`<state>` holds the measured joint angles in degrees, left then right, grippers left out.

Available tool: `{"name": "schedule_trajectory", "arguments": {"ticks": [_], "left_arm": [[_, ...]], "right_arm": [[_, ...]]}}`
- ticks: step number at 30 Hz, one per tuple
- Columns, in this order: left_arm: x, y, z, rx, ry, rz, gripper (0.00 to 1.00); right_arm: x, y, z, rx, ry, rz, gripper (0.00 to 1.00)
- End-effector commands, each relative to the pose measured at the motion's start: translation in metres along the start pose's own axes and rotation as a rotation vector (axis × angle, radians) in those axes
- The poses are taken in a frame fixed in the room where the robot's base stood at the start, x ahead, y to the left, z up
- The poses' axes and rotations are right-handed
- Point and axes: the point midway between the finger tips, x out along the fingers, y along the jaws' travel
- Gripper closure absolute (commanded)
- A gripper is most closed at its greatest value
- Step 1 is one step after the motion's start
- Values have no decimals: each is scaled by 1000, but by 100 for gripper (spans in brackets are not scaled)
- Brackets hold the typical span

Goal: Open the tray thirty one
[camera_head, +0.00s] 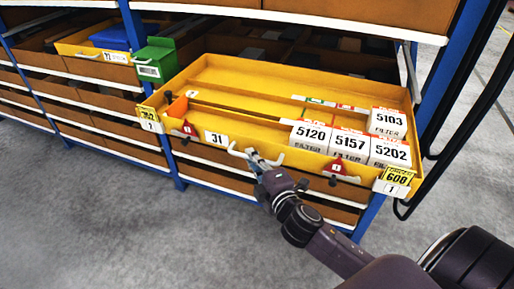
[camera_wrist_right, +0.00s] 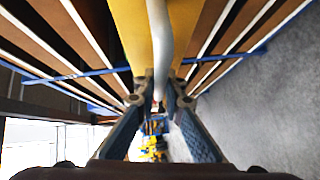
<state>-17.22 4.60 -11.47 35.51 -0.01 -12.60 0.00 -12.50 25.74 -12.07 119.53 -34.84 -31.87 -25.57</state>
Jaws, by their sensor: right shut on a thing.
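The yellow tray (camera_head: 232,76) labelled 31 (camera_head: 216,138) stands out from the blue shelf rack, with its inside in view from above. White boxes marked 5120 (camera_head: 310,137), 5157, 5202 and 5103 stand in its right part; its left part is mostly bare. A white handle (camera_head: 236,151) sits on its front wall. My right gripper (camera_head: 256,161) is shut on this handle. In the right wrist view the handle (camera_wrist_right: 158,40) runs between the two fingers (camera_wrist_right: 160,92), against the yellow front. My left gripper is not in view.
A green bin (camera_head: 156,61) and another yellow tray (camera_head: 84,46) with a blue item are at the upper left. Brown shelf boxes with white rails fill the rack (camera_head: 362,218). Black cables hang at the right. Grey floor (camera_head: 90,215) in front is clear.

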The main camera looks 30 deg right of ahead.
Motion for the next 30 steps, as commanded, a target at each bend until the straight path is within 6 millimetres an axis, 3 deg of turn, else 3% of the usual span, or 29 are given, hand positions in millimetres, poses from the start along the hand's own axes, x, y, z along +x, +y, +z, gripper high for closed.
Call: {"name": "schedule_trajectory", "arguments": {"ticks": [7,21,22,26,30], "left_arm": [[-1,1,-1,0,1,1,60],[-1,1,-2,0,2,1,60],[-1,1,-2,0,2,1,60],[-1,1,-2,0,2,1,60],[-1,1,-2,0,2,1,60]], "right_arm": [[-12,-5,-11,1,0,-4,100],[-14,-5,-13,-1,-1,-3,100],[-14,-5,-13,-1,-1,-3,89],[-14,-5,-13,-1,-1,-2,75],[-14,-4,-13,-1,0,-1,74]]}}
